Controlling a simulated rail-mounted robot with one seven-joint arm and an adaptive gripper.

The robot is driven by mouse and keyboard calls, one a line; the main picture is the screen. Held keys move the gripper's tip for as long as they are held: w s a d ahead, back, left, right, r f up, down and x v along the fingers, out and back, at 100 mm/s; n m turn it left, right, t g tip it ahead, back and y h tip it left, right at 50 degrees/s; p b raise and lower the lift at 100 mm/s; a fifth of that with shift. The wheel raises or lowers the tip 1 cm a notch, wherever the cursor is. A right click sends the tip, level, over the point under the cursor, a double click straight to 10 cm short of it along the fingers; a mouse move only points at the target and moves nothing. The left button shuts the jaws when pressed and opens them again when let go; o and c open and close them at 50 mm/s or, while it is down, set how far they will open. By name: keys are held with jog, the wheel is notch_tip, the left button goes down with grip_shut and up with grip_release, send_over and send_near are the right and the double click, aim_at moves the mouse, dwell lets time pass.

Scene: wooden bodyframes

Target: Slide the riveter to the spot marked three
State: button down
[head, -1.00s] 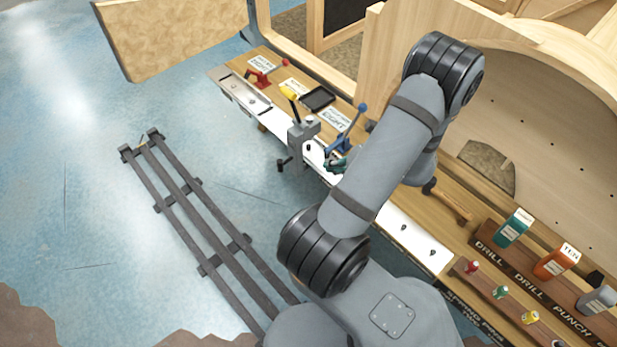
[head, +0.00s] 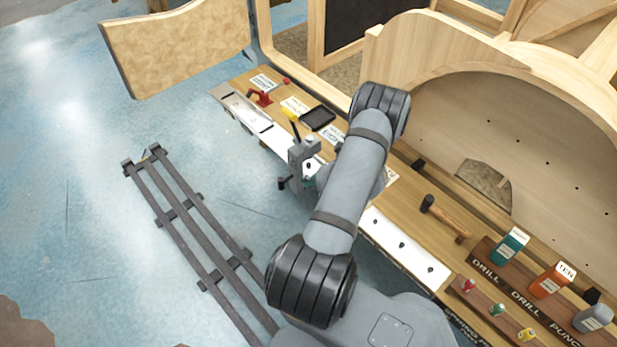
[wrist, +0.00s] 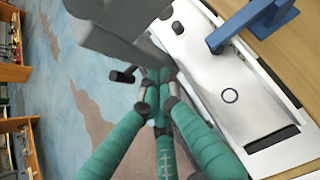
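No label for a spot marked three is readable. I cannot tell for sure which lever tool is the riveter: a red one (head: 262,98) and a yellow-handled one (head: 291,115) stand on the bench, and a blue one (wrist: 262,20) shows in the wrist view. My arm mostly hides the blue one in the head view. My gripper's (wrist: 160,95) teal fingers converge close beside a grey clamp-like block (wrist: 115,35), also in the head view (head: 303,155). Whether they grip it is unclear.
A white metal plate (wrist: 225,95) runs along the bench edge. A black tray (head: 318,118) and white label cards lie on the bench. A dark rail frame (head: 190,225) lies on the open blue floor.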

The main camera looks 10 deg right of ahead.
jog(key=shift+w, duration=0.2)
jog(key=shift+w+a+b, duration=0.4)
jog(key=shift+w+b, duration=0.2)
jog(key=shift+b, duration=0.05)
